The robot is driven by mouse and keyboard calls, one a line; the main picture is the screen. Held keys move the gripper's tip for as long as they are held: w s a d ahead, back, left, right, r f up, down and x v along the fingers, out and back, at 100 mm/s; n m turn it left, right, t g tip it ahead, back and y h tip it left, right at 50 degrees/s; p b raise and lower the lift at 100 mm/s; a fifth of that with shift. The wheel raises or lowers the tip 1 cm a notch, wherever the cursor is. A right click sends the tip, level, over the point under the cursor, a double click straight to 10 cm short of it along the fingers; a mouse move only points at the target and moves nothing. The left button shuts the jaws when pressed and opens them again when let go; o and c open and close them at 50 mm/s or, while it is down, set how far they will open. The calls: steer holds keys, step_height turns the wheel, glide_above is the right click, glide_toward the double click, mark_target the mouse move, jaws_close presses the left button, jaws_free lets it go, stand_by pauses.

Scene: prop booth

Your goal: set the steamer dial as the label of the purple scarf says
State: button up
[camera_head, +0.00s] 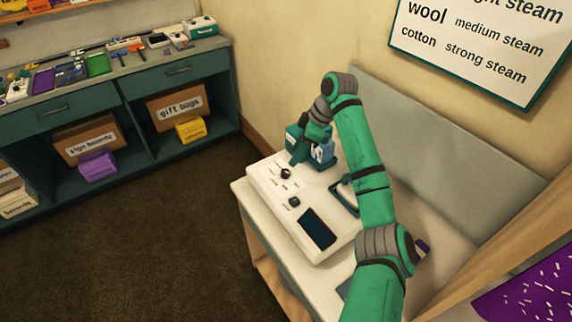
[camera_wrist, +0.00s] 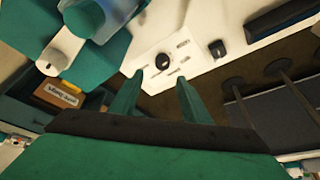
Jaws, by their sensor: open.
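The white steamer panel (camera_head: 268,184) lies on a white-topped table. It carries two black dials, a rear dial (camera_head: 286,173) and a front dial (camera_head: 294,202), and a dark screen (camera_head: 317,228). My gripper (camera_wrist: 160,77) is open and empty. In the wrist view its fingertips straddle a black dial (camera_wrist: 162,60) in the picture; contact cannot be told. The other dial (camera_wrist: 217,48) is to the right. The dial marks are too small to read. A purple cloth with white flecks (camera_head: 525,295) shows at the lower right, possibly the scarf; no label on it is visible.
A wall chart (camera_head: 470,45) reads "wool medium steam" and "cotton strong steam"; its top line is cut off, ending in "steam". A teal unit with a bluish tank (camera_head: 322,152) stands close behind the panel. A cluttered counter (camera_head: 130,62) is at left; the floor between is clear.

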mark_target(285, 171)
steer(key=x, duration=0.7)
steer(key=shift+s+d, duration=0.15)
steer(key=shift+s, duration=0.2)
steer(key=shift+x, duration=0.75)
steer(key=shift+w, duration=0.1)
steer(key=c, duration=1)
